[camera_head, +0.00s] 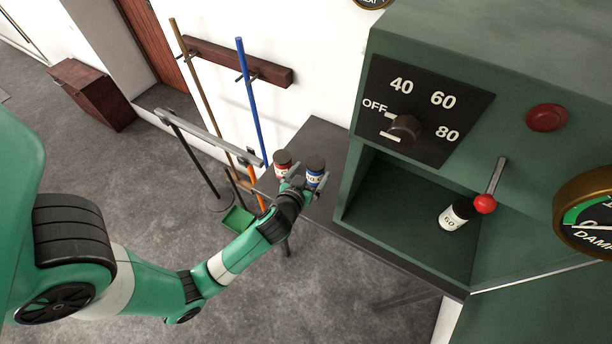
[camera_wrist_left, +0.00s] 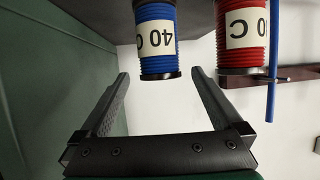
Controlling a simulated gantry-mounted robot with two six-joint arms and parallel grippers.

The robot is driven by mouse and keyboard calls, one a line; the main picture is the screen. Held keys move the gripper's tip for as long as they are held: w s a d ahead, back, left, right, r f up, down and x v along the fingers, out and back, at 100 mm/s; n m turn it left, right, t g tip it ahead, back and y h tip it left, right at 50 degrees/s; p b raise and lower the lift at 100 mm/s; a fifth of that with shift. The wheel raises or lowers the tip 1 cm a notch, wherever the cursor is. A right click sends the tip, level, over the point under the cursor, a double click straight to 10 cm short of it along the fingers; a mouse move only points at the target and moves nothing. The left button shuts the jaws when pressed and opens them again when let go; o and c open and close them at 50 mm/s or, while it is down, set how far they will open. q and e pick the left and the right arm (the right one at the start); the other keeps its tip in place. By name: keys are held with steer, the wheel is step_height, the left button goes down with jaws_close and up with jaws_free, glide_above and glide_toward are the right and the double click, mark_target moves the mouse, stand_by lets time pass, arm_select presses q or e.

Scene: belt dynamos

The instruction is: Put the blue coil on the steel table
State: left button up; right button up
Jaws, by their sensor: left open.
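The blue coil (camera_head: 315,177), with a white label and dark caps, stands upright on the dark steel table (camera_head: 326,138), beside the red coil (camera_head: 282,160). My left gripper (camera_head: 298,184) is open just in front of them and partly hides them in the head view. In the left wrist view, which is upside down, the blue coil (camera_wrist_left: 157,40) is marked 40 and lines up with the gap just beyond the open fingertips (camera_wrist_left: 160,76). The red coil (camera_wrist_left: 245,38) is just right of that gap. Nothing is between the fingers. My right gripper is not in view.
The green cabinet (camera_head: 540,95) stands right of the table, with a dial (camera_head: 404,130) and a red-knobbed lever (camera_head: 487,200). A white coil marked 60 (camera_head: 456,214) sits in its open bay. Poles and a rail (camera_head: 208,137) stand left of the table.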

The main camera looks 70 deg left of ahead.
arm_select(q)
steer(key=shift+v, duration=2.2)
